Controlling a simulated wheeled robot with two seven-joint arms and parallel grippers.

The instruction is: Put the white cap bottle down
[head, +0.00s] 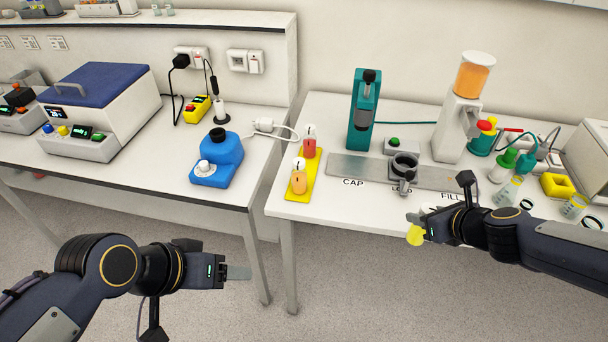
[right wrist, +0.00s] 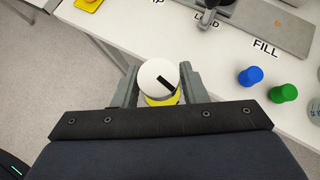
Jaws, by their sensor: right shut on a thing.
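The white cap bottle (right wrist: 157,77) is between the fingers of my right gripper (right wrist: 159,84) in the right wrist view, its cap facing the camera with a black mark on it. Yellow shows below the cap. In the head view the yellow part of the bottle (head: 415,236) shows at my right gripper (head: 419,222), by the front edge of the right table (head: 345,212); any gap to the tabletop is unclear. My left gripper (head: 236,272) is over the floor, seen edge-on, with nothing visible in it.
A yellow rack (head: 303,181) holds red and orange bottles with white caps. A grey plate (head: 350,168) marked CAP, LOAD and FILL lies behind my right gripper. Blue (right wrist: 251,75) and green (right wrist: 285,93) caps are nearby. The table's front left is clear.

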